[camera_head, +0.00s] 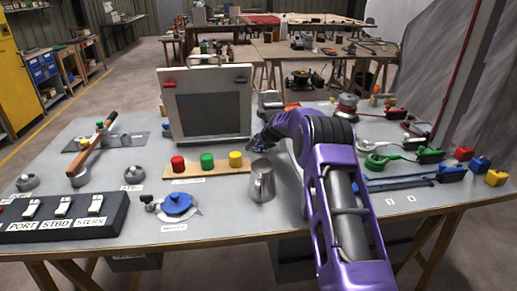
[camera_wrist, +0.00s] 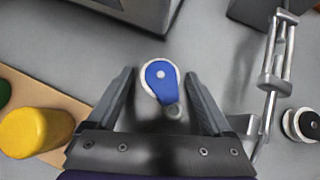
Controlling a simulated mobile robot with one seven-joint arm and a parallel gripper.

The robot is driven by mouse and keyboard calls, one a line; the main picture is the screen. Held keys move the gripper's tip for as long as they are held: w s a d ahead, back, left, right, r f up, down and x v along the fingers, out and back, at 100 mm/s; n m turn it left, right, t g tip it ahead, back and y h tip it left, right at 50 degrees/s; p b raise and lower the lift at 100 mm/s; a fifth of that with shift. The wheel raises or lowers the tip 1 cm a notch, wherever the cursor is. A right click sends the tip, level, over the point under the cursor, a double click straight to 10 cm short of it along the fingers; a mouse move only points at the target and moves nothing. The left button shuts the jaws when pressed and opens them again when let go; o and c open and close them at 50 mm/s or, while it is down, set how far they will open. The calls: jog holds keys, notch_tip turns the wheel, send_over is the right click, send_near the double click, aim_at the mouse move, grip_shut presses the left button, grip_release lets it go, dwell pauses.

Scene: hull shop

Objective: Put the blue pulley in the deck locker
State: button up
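The blue pulley (camera_wrist: 160,78), with a pale rim and a small grey end, lies on the grey table in the wrist view. My gripper (camera_wrist: 163,90) is open, with one finger on each side of the pulley and gaps between; it holds nothing. The front panel looks shut. The pulley is mostly hidden behind my gripper in the head view.
A wooden strip with red, green and yellow knobs (camera_head: 207,168) stands left of my gripper. A metal jug (camera_head: 262,182) is close in front. A blue-topped winch (camera_head: 178,204) and a switch panel (camera_head: 62,216) are at front left. Coloured shackles and tools crowd the right.

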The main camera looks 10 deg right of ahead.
grip_shut()
